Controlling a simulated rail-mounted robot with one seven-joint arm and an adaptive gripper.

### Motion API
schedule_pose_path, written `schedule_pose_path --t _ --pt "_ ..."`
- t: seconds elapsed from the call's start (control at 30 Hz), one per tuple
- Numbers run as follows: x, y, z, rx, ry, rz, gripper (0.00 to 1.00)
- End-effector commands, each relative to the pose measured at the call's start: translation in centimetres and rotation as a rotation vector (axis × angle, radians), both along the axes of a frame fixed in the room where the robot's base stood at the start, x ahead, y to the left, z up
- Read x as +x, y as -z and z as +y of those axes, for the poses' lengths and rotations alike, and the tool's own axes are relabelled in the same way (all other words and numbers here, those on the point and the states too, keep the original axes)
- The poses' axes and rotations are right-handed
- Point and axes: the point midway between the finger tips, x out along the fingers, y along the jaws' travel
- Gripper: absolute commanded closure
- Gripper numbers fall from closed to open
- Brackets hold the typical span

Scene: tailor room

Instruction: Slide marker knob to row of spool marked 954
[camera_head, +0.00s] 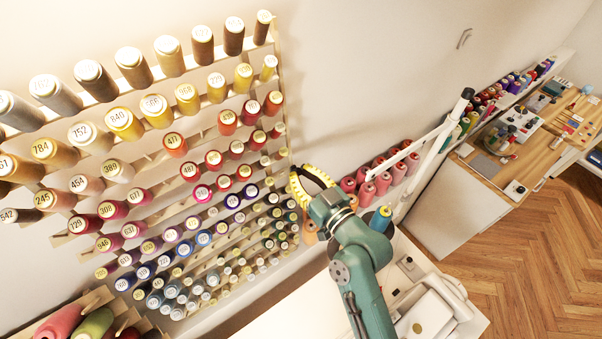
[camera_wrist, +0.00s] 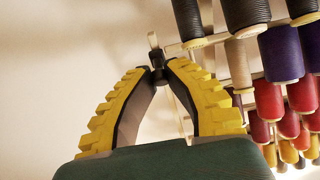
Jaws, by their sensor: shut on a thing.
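My gripper (camera_wrist: 159,74) has yellow, ridged fingers with dark inner pads. Its tips are closed on a small black knob (camera_wrist: 157,58) on a pale, thin rail (camera_wrist: 153,40). In the head view my gripper (camera_head: 296,182) is at the right edge of the spool rack, with the knob hidden by the fingers. The rack (camera_head: 278,90) holds rows of thread spools with white number labels. I cannot surely make out a label 954. Readable ones include spool 784 (camera_head: 43,149) and spool 245 (camera_head: 48,200).
The wall is close behind the rack. Spools (camera_wrist: 282,52) hang close to the right of the fingers in the wrist view. The left of the wrist view is bare wall.

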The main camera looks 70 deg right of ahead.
Motion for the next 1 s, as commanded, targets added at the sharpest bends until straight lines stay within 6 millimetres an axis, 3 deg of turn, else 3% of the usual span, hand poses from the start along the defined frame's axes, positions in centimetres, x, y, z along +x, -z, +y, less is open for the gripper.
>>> schedule_pose_path --t 0.13,0.37,0.67,0.7,0.83,1.0 --pt "0.1 -0.8 0.0 -0.001 -0.001 0.001 1.00" --pt "0.3 -4.5 -0.2 -0.001 -0.001 -0.001 1.00" --pt "0.4 -4.3 -0.2 0.001 0.000 0.002 1.00" --pt "0.4 -4.3 -0.2 0.001 0.000 0.002 0.79" --pt "0.3 -4.3 -0.2 0.001 0.000 0.002 0.54" --pt "0.3 -4.3 -0.2 0.001 0.000 0.001 0.53"
